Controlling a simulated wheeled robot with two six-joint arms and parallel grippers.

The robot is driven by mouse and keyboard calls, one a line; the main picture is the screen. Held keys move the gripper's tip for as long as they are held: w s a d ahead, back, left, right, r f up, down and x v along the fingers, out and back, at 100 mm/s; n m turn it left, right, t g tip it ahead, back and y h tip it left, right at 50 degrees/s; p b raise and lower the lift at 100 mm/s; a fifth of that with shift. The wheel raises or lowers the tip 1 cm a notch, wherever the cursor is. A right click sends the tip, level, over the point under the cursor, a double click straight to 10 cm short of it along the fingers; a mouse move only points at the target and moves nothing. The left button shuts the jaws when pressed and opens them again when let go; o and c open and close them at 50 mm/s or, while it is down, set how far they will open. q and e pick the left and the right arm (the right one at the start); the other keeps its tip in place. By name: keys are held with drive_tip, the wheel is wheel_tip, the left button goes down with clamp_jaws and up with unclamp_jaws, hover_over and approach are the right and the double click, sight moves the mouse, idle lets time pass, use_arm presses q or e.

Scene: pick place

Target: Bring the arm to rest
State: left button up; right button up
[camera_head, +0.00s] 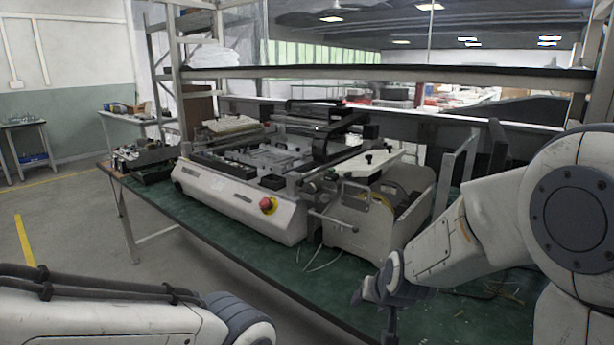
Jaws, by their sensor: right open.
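My right arm (450,245) comes in from the right and reaches over the front of the green-topped bench (345,275). My right gripper (373,300) is at its end, dark grey, near the bench's front edge, pointing down and to the left. It is open, and nothing shows between its fingers. My left arm (110,318) shows at the bottom left, low and in front of the bench. Its gripper is outside the picture.
A white machine with a red button (268,205) stands on the bench. A grey unit with a handle (375,215) stands beside it, close to my right gripper. Loose wires (490,290) lie on the bench at right. Open floor (75,225) lies at left.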

drive_tip(key=s+d+f+n+g+h, duration=0.1)
drive_tip(key=s+d+f+g, duration=0.15)
drive_tip(key=s, duration=0.45)
drive_tip(key=s+d+f+n+g, duration=0.2)
drive_tip(key=s+d, duration=0.1)
drive_tip(key=s, duration=0.5)
drive_tip(key=s+a+r+n+g+y, duration=0.1)
drive_tip(key=s+a+r+n, duration=0.25)
drive_tip(key=s+a, duration=0.35)
drive_tip(key=s+a+r+n+g, duration=0.2)
drive_tip(key=s+a+r+n, duration=0.15)
drive_tip(key=s+a, duration=0.3)
wheel_tip(320, 180, up, 16)
drive_tip(key=p, duration=1.6)
drive_tip(key=shift+w+a+p, duration=0.25)
drive_tip(key=shift+w+p, duration=0.05)
drive_tip(key=shift+p, duration=0.1)
drive_tip(key=shift+r+t, duration=0.1)
drive_tip(key=shift+t, duration=0.15)
